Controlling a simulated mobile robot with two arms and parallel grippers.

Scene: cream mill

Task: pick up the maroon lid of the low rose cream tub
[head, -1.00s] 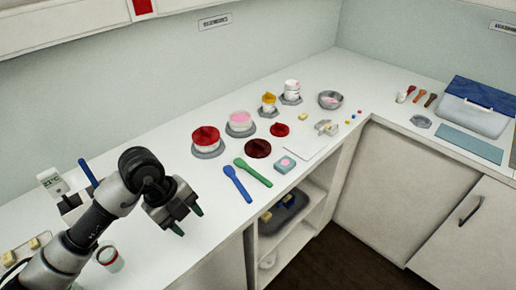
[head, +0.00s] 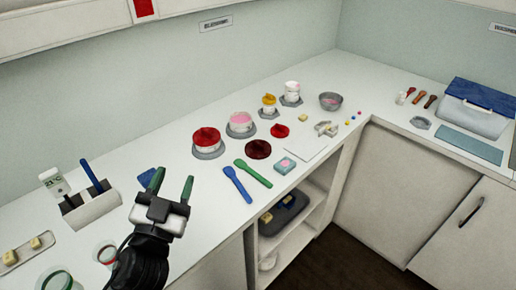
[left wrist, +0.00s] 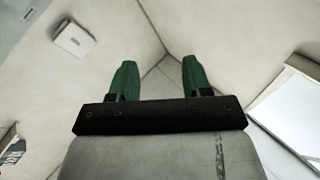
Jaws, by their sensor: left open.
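A flat round maroon lid (head: 258,149) lies on the white counter, in front of the tubs. Behind it stand a low tub with pink cream (head: 240,119) and a low tub with a red top (head: 206,136), each on a grey base. A smaller bright red lid (head: 280,131) lies just behind and right of the maroon one. My left gripper (head: 171,184) is open and empty, left of and nearer than the lid, its fingers pointing up in the picture. The left wrist view shows both green fingers apart (left wrist: 158,72), against ceiling and walls. My right gripper is not in view.
Blue (head: 237,184) and green (head: 253,173) spatulas lie between my gripper and the lid. A white holder (head: 92,207) stands at the left. Upper cupboards overhang the counter.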

